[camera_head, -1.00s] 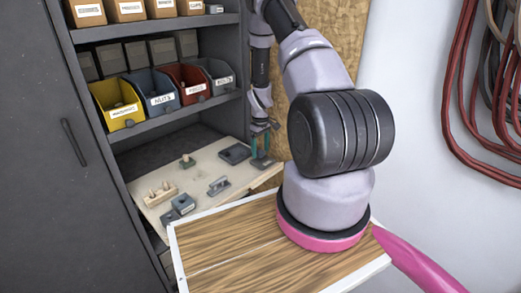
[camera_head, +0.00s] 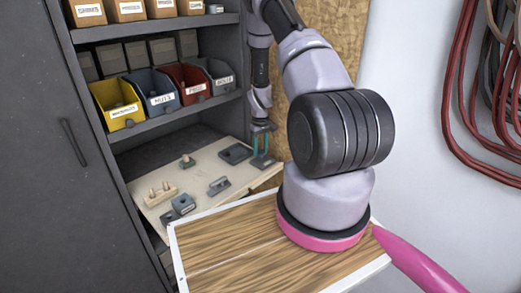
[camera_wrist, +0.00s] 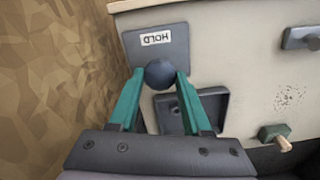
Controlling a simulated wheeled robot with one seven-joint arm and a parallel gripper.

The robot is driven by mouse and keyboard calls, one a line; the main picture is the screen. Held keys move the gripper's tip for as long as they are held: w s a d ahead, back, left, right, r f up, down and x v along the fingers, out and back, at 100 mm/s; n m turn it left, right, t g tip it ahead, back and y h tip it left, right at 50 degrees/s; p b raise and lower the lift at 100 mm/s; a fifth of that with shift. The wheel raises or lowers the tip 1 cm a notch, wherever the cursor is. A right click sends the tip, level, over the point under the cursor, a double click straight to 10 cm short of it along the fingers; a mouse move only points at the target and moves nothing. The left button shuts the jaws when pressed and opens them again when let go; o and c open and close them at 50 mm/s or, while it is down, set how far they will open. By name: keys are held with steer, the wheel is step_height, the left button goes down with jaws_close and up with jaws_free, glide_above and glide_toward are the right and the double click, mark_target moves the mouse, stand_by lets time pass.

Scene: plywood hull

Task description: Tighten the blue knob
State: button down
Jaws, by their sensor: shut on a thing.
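The blue knob (camera_wrist: 160,74) is a dark, round, blue-grey ball in the wrist view. It sits at the edge of a grey plate (camera_wrist: 168,50) with a white label reading "HOLD", upside down in this view. My gripper (camera_wrist: 160,78) has two teal fingers, one on each side of the knob, shut on it. In the head view my gripper (camera_head: 263,152) is small, at the back right of the pale board, and its fingers hide the knob there.
The pale board (camera_head: 215,170) carries a grey square tray (camera_head: 236,153), a peg block (camera_head: 160,194) and several small fittings. A plywood wall (camera_wrist: 45,80) stands close at left in the wrist view. Shelves with labelled bins (camera_head: 152,90) rise above.

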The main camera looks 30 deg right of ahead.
steer(key=m, duration=0.5)
steer(key=shift+m, duration=0.3)
steer(key=m, duration=0.9)
steer(key=shift+m, duration=0.4)
steer(key=m, duration=1.6)
steer(key=shift+w, duration=0.1)
steer(key=m, duration=0.5)
steer(key=shift+m, duration=0.4)
steer(key=shift+r+m, duration=0.1)
steer(key=shift+m, duration=2.2)
